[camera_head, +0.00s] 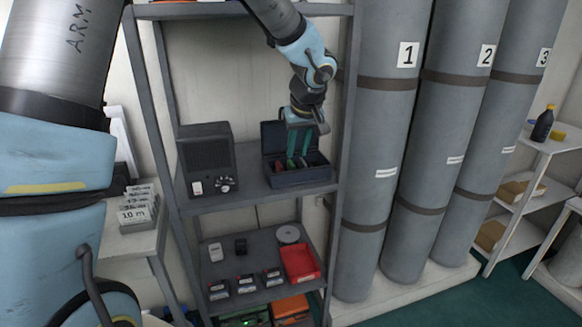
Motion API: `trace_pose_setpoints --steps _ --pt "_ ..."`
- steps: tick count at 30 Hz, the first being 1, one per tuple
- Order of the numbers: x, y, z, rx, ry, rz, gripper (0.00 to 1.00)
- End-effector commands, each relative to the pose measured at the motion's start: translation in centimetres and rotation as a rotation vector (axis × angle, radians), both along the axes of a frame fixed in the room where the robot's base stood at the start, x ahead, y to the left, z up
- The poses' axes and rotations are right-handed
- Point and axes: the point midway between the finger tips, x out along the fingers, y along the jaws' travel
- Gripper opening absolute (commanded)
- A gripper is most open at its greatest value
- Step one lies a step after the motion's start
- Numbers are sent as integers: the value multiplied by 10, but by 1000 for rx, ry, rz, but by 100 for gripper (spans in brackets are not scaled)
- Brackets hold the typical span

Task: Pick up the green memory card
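A dark open case (300,178) with its lid up stands on the middle shelf of the rack. Small coloured items stand in it, among them a red one (281,168). A small green piece (291,164) shows near my left fingertip and may be the green memory card, but it is too small to be sure. My gripper (298,154) points down into the case from above. Its two teal fingers are apart, with a narrow gap between them. Whether anything is between the tips cannot be made out, and the fingers partly hide the inside of the case.
A dark speaker-like unit (207,158) stands left of the case. The rack's right post (345,130) and tall grey cylinders (378,140) are close on the right. The lower shelf holds a red tray (300,264) and small devices. An upper shelf (235,10) is above.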

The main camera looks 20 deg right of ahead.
Motion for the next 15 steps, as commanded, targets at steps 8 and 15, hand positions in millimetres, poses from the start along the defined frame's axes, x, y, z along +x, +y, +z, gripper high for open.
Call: trace_pose_setpoints --steps 8,15 --pt "8 0 -18 1 3 0 28" --pt "19 -2 -47 1 4 0 28"
